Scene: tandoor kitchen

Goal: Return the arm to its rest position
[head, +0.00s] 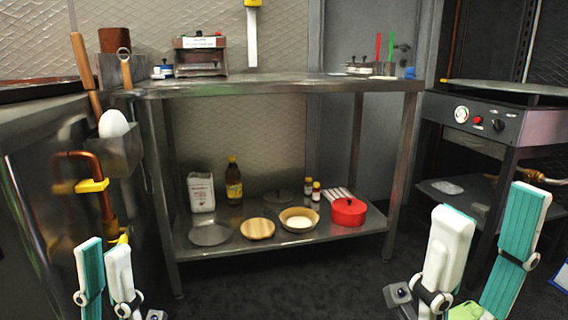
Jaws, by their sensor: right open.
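My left gripper (104,248) shows at the bottom left, its teal and white fingers pointing up. Its fingertips are close together in the picture, and I cannot tell whether it is open or shut. No object shows between them. My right gripper (490,205) is at the bottom right, with its fingers spread apart and nothing between them. Both grippers appear in front of the steel table (270,86) and touch nothing that I can see. The rest of both arms is mostly outside the picture.
A griddle unit (500,124) stands right. A counter (40,120) runs along the left. Dark floor is clear ahead.

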